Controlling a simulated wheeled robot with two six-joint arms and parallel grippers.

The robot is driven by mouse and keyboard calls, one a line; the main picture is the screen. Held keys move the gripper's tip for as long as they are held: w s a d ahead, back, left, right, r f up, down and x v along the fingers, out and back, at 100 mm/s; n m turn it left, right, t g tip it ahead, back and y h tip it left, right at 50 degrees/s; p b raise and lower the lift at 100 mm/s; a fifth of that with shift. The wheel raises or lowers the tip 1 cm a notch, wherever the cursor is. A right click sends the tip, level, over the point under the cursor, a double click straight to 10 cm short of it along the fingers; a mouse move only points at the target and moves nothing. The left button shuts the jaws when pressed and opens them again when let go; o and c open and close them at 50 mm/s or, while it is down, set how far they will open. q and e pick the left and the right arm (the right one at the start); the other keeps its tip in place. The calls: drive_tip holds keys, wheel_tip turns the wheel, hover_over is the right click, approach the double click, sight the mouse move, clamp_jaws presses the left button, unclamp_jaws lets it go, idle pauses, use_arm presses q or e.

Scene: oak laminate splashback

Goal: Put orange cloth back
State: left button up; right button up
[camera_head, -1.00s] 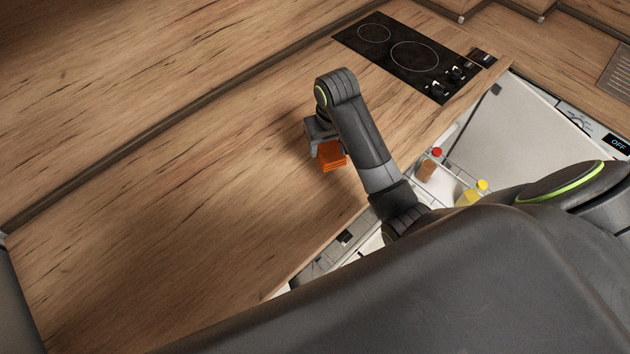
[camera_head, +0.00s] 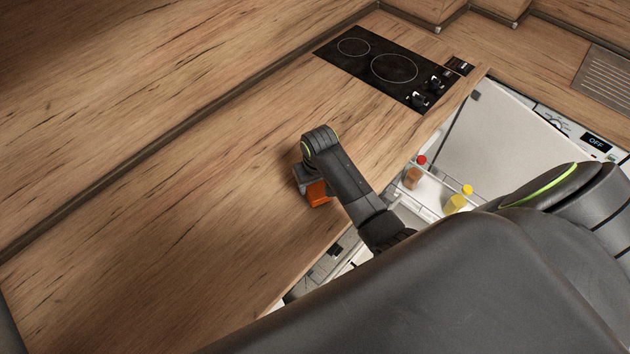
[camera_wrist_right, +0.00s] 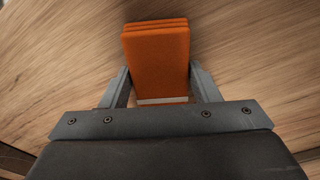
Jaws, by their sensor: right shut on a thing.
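The orange cloth (camera_head: 318,193) is a small folded stack. My right gripper (camera_head: 306,184) is shut on it over the oak worktop (camera_head: 200,220). In the right wrist view the cloth (camera_wrist_right: 157,58) stands out between the two fingers of the gripper (camera_wrist_right: 162,88), with its folded layers showing at the far edge. I cannot tell whether the cloth touches the worktop. My left gripper is not in view.
A black hob (camera_head: 388,68) lies at the back of the worktop. Below the front edge, an open pull-out rack holds a red-capped bottle (camera_head: 413,177) and a yellow bottle (camera_head: 457,202). The worktop left of my arm is clear.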

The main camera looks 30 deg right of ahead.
sight(317, 188)
drive_tip(key=shift+f, duration=0.15)
drive_tip(key=o, duration=0.8)
drive_tip(key=shift+o, duration=0.4)
wheel_tip(317, 188, up, 12)
drive_tip(key=s, duration=0.1)
drive_tip(key=shift+s+b, duration=0.3)
